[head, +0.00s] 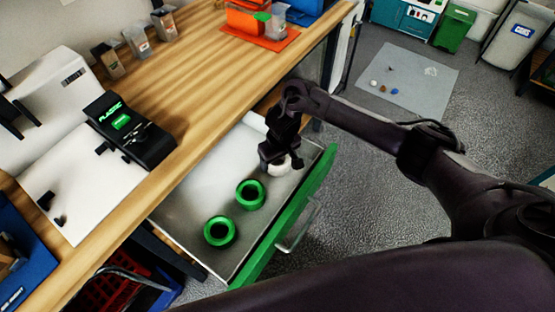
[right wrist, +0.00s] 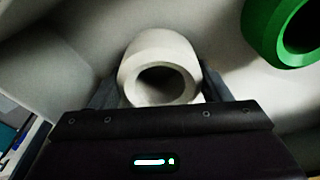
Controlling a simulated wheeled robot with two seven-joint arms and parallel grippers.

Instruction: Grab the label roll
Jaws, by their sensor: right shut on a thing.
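A white label roll (head: 279,168) is in the open drawer, near its right end. In the right wrist view the roll (right wrist: 160,62) shows its dark round hole and sits between the two fingers. My right gripper (head: 284,162) comes down from above and is shut on the label roll. The gripper hides part of the roll in the head view. I cannot tell whether the roll touches the drawer floor. My left gripper is not in view.
The open drawer (head: 187,207) has a green front (head: 290,217) with a metal handle. Two green rolls (head: 250,194) (head: 220,231) lie in it. A wooden table (head: 200,75) stands above, with a black device (head: 130,130) marked "PLASTIC". Grey floor lies to the right.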

